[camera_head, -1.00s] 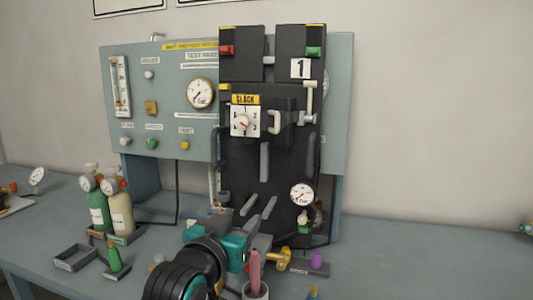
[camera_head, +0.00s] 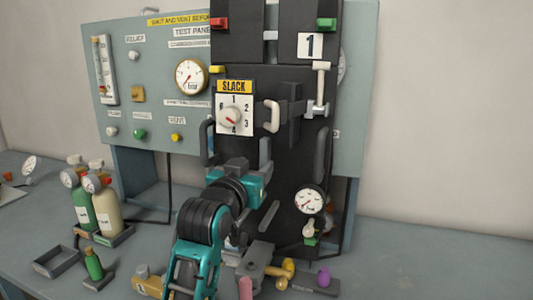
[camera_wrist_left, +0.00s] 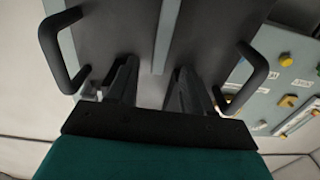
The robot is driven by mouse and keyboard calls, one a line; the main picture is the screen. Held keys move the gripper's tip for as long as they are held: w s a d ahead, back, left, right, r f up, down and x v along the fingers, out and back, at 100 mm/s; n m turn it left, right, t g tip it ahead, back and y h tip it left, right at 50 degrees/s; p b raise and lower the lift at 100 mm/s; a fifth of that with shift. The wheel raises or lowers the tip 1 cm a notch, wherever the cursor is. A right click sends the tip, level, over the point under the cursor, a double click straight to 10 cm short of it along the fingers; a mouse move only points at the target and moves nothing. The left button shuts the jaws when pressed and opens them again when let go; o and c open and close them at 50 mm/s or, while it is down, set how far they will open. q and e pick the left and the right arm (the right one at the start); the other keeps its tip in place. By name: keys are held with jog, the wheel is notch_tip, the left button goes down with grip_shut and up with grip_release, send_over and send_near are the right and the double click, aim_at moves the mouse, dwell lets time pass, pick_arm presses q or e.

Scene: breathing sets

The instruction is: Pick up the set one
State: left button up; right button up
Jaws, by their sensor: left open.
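Set one (camera_head: 285,130) is a tall black backplate standing upright against the test panel. It bears a "1" plate (camera_head: 310,46), a SLACK dial (camera_head: 234,115), a gauge (camera_head: 310,201) and dark side handles. In the left wrist view, its dark plate (camera_wrist_left: 115,35) fills the upper middle, with one curved handle (camera_wrist_left: 62,50) at the left and another (camera_wrist_left: 247,80) at the right. My left gripper (camera_head: 266,186) is in front of the set's lower half. In the wrist view its fingers (camera_wrist_left: 152,90) are apart with nothing gripped between them; contact with the plate cannot be told.
The blue-grey test panel (camera_head: 150,70) stands behind the set. Green and cream bottles (camera_head: 105,210) stand at the left, near a small green bottle (camera_head: 94,264). A yellow fitting (camera_head: 282,272) and a purple knob (camera_head: 324,277) lie in front. The bench at the right (camera_head: 440,265) is clear.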

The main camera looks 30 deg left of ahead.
aim_at(263, 157)
pick_arm(q)
jog(key=shift+x, duration=3.4)
jog(key=shift+s+f, duration=0.1)
grip_shut()
jog(key=shift+a, duration=0.1)
